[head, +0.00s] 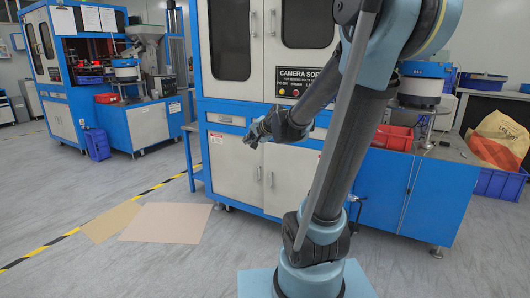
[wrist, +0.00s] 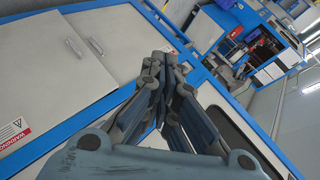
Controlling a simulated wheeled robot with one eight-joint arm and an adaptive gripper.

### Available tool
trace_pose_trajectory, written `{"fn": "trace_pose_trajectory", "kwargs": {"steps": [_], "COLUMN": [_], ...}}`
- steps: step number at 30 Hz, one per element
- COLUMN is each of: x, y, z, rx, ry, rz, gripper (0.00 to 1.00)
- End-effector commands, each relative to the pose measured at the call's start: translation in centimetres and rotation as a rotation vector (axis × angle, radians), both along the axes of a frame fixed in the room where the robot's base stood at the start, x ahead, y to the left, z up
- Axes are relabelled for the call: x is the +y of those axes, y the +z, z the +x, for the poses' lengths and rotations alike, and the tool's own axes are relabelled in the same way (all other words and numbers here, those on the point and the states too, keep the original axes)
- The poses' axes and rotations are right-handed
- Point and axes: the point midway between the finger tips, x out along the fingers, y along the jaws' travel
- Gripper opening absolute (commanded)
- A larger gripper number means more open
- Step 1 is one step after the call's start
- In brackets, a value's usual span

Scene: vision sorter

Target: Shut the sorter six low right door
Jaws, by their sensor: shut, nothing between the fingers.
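The sorter's low right door (head: 290,180) is a pale panel in the blue front of the machine in the middle of the head view. The right door looks near flush with the front; I cannot tell if a small gap is left. My gripper (head: 251,137) is shut and empty in front of the upper part of the doors. Its fingers (wrist: 166,60) meet in the wrist view. My arm hides part of the right door's far side.
Upper glazed doors (head: 232,42) stand above. A blue side table (head: 192,150) is at the sorter's left, and a red bin (head: 393,137) is at its right. Cardboard sheets (head: 165,222) lie on the floor. The floor before the doors is mostly clear.

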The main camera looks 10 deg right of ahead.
Motion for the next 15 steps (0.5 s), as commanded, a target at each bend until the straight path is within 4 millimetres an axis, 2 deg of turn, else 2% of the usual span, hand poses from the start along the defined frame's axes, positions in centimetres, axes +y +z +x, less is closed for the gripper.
{"fn": "trace_pose_trajectory", "kwargs": {"steps": [1,3,9,15], "x": [0.6,1.2,2.3,2.7], "y": [0.8,1.7,3.9,5.0], "z": [1.9,4.3,10.6,16.3], "rx": [-0.023,-0.051,-0.125,-0.184], "ry": [-0.028,-0.072,-0.197,-0.324], "rz": [0.056,0.140,0.388,0.643], "gripper": [0.00,0.00,0.00,0.00]}}
